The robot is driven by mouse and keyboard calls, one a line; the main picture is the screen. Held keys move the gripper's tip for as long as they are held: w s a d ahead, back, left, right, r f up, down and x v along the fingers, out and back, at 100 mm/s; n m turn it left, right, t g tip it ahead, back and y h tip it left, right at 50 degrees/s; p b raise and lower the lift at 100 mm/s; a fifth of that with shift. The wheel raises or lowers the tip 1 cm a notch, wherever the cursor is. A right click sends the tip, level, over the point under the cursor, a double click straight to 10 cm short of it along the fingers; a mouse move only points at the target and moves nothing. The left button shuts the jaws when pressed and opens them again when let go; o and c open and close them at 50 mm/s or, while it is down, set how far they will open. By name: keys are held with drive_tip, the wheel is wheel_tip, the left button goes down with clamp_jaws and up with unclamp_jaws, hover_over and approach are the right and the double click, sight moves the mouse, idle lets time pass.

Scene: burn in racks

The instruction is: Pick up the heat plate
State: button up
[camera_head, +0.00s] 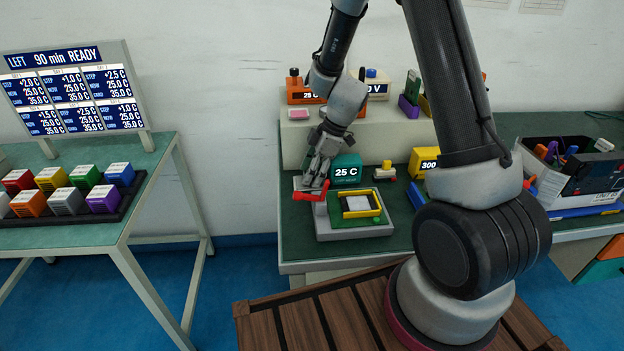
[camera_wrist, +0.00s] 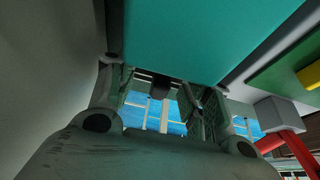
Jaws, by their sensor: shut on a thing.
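A teal block marked 25 C (camera_head: 346,173), which appears to be the heat plate, is at the back of the green bench, behind the grey press-like fixture. My gripper (camera_head: 322,172) is at its left side, reaching down from above. In the wrist view the teal block (camera_wrist: 190,35) fills the upper middle, and my gripper (camera_wrist: 162,95) is shut on it, fingers on either side. The fingers partly hide the block's left edge in the head view. I cannot tell whether the block is clear of the bench.
The grey fixture (camera_head: 325,232) with a red handle (camera_head: 310,195) and a green board (camera_head: 362,218) stands close in front. A yellow block marked 300 (camera_head: 423,160) and a small red-and-yellow piece (camera_head: 386,172) are to the right. A raised shelf (camera_head: 300,140) is behind.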

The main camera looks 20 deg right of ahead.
wheel_tip(320, 180, up, 10)
idle(0.6)
idle(0.4)
